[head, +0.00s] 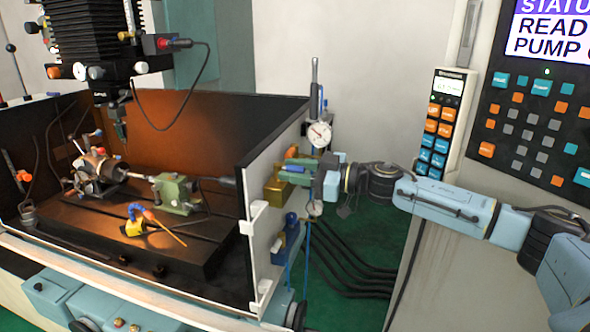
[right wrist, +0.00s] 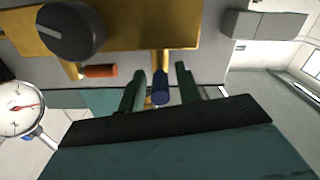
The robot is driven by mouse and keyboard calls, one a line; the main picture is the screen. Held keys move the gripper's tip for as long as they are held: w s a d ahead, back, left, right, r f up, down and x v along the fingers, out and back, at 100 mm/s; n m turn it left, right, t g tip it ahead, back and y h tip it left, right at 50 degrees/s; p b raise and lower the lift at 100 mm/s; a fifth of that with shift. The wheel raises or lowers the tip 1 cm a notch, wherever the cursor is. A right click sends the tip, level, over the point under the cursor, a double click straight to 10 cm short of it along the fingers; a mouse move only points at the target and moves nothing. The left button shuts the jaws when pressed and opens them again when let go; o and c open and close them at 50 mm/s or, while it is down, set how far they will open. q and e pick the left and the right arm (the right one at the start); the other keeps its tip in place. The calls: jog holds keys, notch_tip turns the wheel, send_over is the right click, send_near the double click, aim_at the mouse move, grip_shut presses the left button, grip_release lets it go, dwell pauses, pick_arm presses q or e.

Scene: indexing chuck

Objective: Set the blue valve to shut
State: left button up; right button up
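The blue valve's short blue handle (right wrist: 160,88) hangs from a brass block (right wrist: 205,18) in the right wrist view. My right gripper (right wrist: 160,86) has its two green fingers apart, one on each side of the blue handle, with a visible gap at each side. In the head view my right gripper (head: 298,162) is at the brass block (head: 274,194) on the outside of the machine's white side wall. The handle is hard to make out there. My left gripper is not in view.
An orange handle (right wrist: 100,71) and a dark round knob (right wrist: 70,32) sit on the same block, left of the blue handle. A dial gauge (head: 319,134) stands close to my right gripper. Blue fittings (head: 290,240) and black hoses (head: 345,260) are below.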

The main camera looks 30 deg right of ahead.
grip_shut()
